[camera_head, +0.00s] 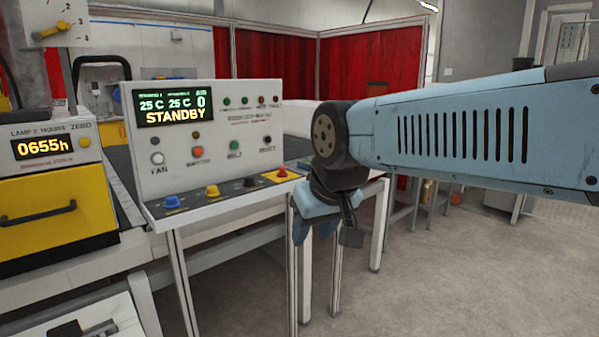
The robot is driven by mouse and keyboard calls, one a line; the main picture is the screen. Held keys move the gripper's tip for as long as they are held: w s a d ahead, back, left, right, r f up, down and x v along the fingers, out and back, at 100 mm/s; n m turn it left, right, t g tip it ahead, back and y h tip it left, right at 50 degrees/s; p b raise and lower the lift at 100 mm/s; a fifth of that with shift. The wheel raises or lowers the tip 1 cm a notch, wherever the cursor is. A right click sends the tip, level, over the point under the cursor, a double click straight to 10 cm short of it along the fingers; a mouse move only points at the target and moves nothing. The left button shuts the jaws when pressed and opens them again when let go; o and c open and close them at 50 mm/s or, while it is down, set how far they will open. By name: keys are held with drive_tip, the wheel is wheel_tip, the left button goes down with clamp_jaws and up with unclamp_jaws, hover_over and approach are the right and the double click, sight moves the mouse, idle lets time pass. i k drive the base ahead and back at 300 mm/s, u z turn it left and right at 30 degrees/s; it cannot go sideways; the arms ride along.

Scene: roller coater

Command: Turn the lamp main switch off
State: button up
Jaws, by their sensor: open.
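No part in view is readably labelled as the lamp main switch. A white box (108,322) with a dark lever-like part (66,330) is cut off at the bottom left; I cannot tell whether that is the switch. The lamp unit (98,190), with a yellow front, a black handle and a "0655h" display, stands at the left. My gripper (326,236) is open and empty, pointing down in front of the right end of the control panel, well right of the lamp unit and the white box.
The control panel (215,182) shows "STANDBY" and carries several buttons and coloured knobs. A dial (62,25) with a yellow pointer is cut off at the upper left. Metal table legs (381,225) stand behind my gripper. The floor (480,285) at the right is clear.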

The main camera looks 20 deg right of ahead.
sight(282, 173)
drive_tip(key=z, duration=0.05)
drive_tip(key=k, duration=0.4)
drive_tip(key=z, duration=0.7)
drive_tip(key=i, duration=1.9)
drive_tip(key=u, duration=0.75)
